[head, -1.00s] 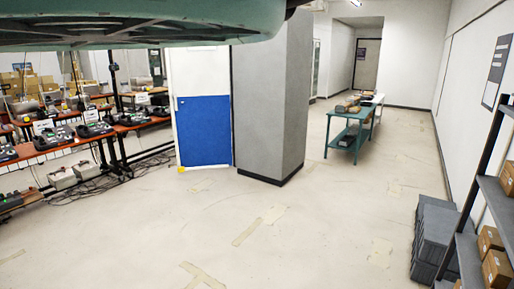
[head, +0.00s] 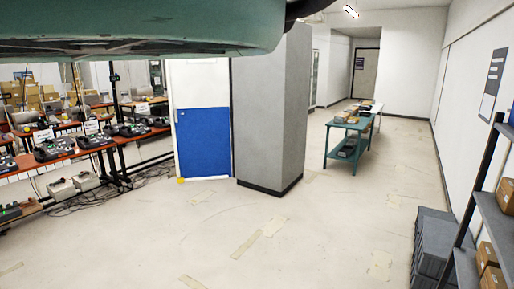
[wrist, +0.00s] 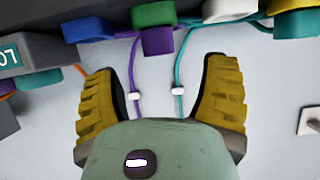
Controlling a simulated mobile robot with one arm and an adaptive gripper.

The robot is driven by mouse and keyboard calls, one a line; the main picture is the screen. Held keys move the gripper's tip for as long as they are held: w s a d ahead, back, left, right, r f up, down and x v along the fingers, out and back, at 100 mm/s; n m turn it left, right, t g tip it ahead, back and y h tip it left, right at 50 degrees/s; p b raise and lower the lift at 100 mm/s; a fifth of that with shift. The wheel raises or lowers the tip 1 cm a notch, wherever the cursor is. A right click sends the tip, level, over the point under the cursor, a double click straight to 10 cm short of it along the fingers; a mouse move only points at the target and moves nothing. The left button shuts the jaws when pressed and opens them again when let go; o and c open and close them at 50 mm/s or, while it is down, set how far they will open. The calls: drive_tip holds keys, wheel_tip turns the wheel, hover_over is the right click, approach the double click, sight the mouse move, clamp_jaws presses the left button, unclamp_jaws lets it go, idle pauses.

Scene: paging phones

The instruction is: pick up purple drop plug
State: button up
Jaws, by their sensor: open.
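In the wrist view a purple plug (wrist: 158,41) shows at the top centre, just below a green plug (wrist: 153,14), on the edge of a dark unit. A purple cable (wrist: 132,75) with a white clip hangs near it, beside a teal cable (wrist: 177,70) with its own clip. My gripper (wrist: 160,75) is open and empty, with its yellow ridged fingers either side of both cables. The purple plug lies beyond the fingertips and appears apart from them. Another purple piece (wrist: 5,86) shows at the left edge. The head view does not show my gripper.
Blue (wrist: 88,28) and yellow (wrist: 296,22) plugs flank the centre. A dark labelled box (wrist: 35,50) is at left. In the head view, a grey pillar (head: 270,110), a teal cart (head: 347,140) and grey crates (head: 433,245) stand around open floor; red benches (head: 110,142) hold phones.

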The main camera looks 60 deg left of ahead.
drive_tip(key=shift+p+x, duration=1.75)
drive_tip(key=shift+p, duration=0.6)
drive_tip(key=shift+p+x, duration=0.55)
drive_tip(key=shift+x, duration=0.5)
drive_tip(key=shift+s+f, duration=0.1)
drive_tip(key=shift+f, duration=0.05)
clamp_jaws()
drive_tip(key=shift+b, duration=0.4)
